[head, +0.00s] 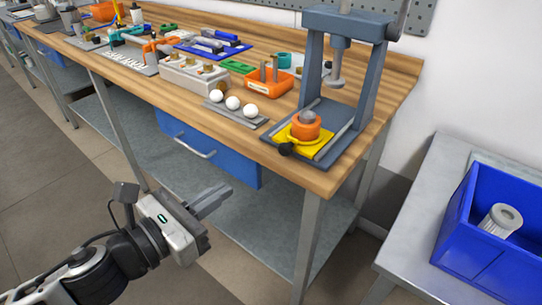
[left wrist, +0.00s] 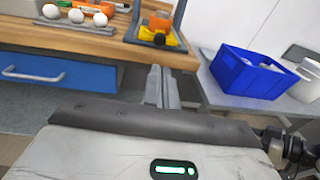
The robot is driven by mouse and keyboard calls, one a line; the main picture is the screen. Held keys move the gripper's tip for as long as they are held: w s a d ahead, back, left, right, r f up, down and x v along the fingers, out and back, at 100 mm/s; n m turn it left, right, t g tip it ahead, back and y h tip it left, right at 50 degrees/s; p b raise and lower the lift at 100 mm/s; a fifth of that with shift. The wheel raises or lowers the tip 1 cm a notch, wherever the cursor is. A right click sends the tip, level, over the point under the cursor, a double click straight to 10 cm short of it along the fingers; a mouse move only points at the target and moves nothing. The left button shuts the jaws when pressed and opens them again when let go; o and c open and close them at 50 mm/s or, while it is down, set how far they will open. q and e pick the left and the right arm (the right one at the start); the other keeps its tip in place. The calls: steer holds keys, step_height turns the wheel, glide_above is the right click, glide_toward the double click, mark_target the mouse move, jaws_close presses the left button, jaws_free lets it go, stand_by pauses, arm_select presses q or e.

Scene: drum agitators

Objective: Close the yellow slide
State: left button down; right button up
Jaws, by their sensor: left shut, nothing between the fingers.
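The yellow slide (head: 318,149) lies on the grey base of the arbor press, at its front end near the bench's front corner. A black knob (head: 285,148) is at its front left. An orange round part (head: 306,130) with a grey top sits on the slide, in front of the press ram (head: 337,72). The slide also shows in the left wrist view (left wrist: 158,39), small and partly unclear. My left gripper (head: 214,201) is shut and empty, in front of and below the bench top, well apart from the slide. Its closed fingers show in the left wrist view (left wrist: 158,86). My right gripper is out of view.
The wooden bench (head: 235,134) has a blue drawer (head: 210,150) below its edge. A blue bin (head: 480,235) stands on a grey table at right. The floor before the bench is free.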

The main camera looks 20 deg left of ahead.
mark_target(282, 151)
arm_select(q)
steer(key=p+x, duration=0.2)
steer(key=x, duration=1.1)
steer(key=shift+w+p, duration=0.2)
steer(key=shift+p, duration=0.1)
